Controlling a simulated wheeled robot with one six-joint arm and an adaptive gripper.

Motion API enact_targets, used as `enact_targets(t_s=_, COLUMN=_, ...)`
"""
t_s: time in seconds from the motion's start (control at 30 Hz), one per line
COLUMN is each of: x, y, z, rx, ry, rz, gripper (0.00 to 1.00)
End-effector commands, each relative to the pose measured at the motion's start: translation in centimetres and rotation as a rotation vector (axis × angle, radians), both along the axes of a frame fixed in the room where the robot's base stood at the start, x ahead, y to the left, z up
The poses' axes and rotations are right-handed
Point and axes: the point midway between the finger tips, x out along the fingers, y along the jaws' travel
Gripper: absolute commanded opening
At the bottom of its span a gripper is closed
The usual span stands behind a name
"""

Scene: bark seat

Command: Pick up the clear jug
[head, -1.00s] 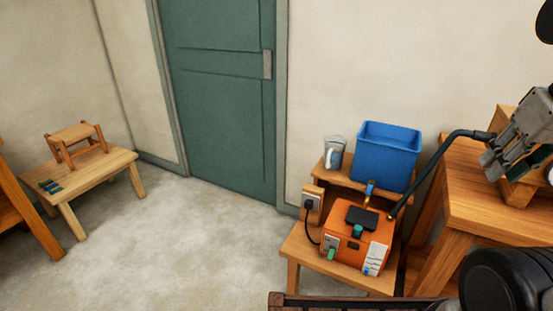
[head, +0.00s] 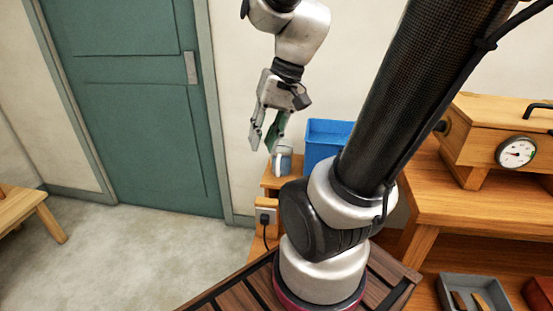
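The clear jug (head: 285,163) stands upright on a small wooden shelf, with its pale handle facing me and to the left. Its top is partly hidden behind my gripper's fingers. My gripper (head: 263,148) points downward above and slightly left of the jug in the head view. Its two fingers are apart with a gap between them, and nothing shows between them. I cannot tell how far in front of the jug the fingers are, or whether they touch it.
A blue bin (head: 326,139) stands just right of the jug, partly covered by my arm. A wall socket box (head: 265,216) with a black plug is below. A wooden bench (head: 475,190) with a gauge box (head: 500,140) is at right. The green door (head: 130,100) and open floor are at left.

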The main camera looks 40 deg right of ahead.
Motion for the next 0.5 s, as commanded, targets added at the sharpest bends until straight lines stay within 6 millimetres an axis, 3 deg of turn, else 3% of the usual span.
enact_targets(t_s=0.13, x=3.7, y=0.7, z=-3.7, rx=0.297, ry=0.157, rz=-0.31, gripper=0.24)
enact_targets(t_s=0.27, x=8.0, y=-0.1, z=-6.8, rx=0.556, ry=0.24, rz=-0.6, gripper=0.24)
enact_targets(t_s=0.37, x=11.5, y=-2.2, z=-9.5, rx=0.755, ry=0.28, rz=-0.838, gripper=0.24)
enact_targets(t_s=0.5, x=15.9, y=-7.3, z=-14.4, rx=1.025, ry=0.295, rz=-1.189, gripper=0.24)
